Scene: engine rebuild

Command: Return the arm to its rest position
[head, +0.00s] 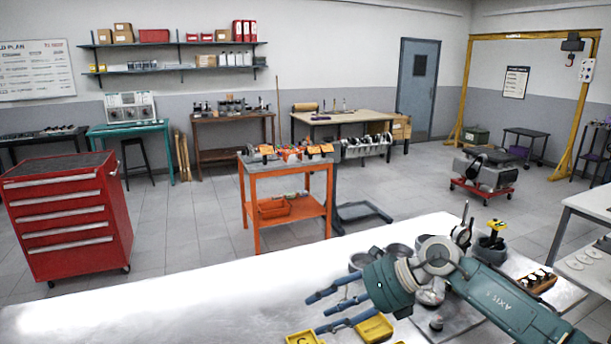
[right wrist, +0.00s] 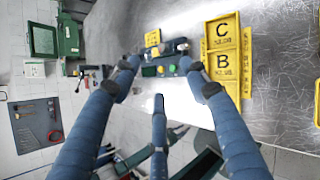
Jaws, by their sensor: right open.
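My right gripper (head: 330,308) comes in from the right over the white workbench (head: 215,285), its blue fingers pointing left. The fingers are spread, with nothing between them. The right wrist view shows the same spread fingers (right wrist: 158,82) apart and empty above the metal surface. My left gripper is in neither view. My right arm hides part of the bench's right side.
Yellow trays marked C (right wrist: 221,34) and B (right wrist: 222,67) lie near the fingers. Grey round dishes (head: 398,252) and a wooden holder (head: 535,281) stand around my right arm. The bench's left side is clear. An orange cart (head: 285,174) stands beyond it.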

